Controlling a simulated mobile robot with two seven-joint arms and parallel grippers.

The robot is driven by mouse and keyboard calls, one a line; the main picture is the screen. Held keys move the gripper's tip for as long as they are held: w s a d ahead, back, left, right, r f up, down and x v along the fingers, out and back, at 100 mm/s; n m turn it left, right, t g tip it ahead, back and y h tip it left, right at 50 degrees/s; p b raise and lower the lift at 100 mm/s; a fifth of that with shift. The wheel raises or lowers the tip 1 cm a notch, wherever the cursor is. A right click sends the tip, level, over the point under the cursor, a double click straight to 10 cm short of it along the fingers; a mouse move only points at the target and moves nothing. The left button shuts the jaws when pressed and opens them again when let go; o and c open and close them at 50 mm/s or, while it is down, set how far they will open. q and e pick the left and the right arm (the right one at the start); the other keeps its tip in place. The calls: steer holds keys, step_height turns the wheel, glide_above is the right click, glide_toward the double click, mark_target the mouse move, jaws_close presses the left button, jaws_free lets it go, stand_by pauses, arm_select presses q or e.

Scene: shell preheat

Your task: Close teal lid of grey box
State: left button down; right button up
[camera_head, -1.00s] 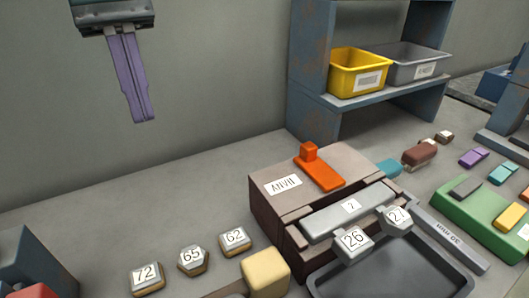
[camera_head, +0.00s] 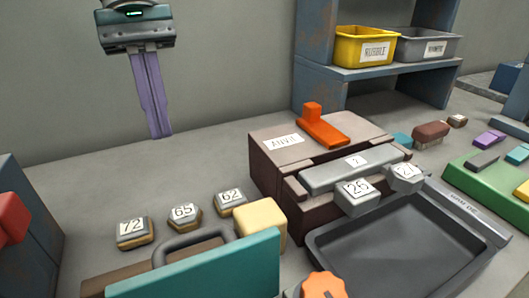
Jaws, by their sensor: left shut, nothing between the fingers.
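A teal panel (camera_head: 215,275), which looks like the lid, stands raised at the bottom edge and is cut off by the frame. The body of the grey box is not clearly seen. A dark grey arched handle (camera_head: 190,236) shows just behind the panel's top edge; I cannot tell what it is fixed to. My left gripper (camera_head: 161,136) hangs at the upper left, its long purple fingers together and pointing down. It is empty, and apart from the panel in the picture. My right gripper is not in view.
A brown block marked ANVIL (camera_head: 262,160) with an orange handle stands mid-table. Several numbered pieces (camera_head: 184,215) and a cream block (camera_head: 262,220) lie behind the panel. A dark tray (camera_head: 395,255) and orange knob (camera_head: 323,286) are at front. Bins stand on a blue shelf (camera_head: 385,68).

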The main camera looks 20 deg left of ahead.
arm_select(q)
steer(key=s+d+f, duration=0.1)
steer(key=f, duration=0.1)
steer(key=s+d+f, duration=0.2)
steer(key=f, duration=0.1)
steer(key=s+d+f, duration=0.1)
steer(key=d+f, duration=0.1)
steer(key=shift+s+f, duration=0.25)
steer(key=shift+s+d+r, duration=0.15)
steer(key=shift+s+d, duration=0.35)
steer(key=shift+d, duration=0.2)
steer(key=shift+p, duration=0.3)
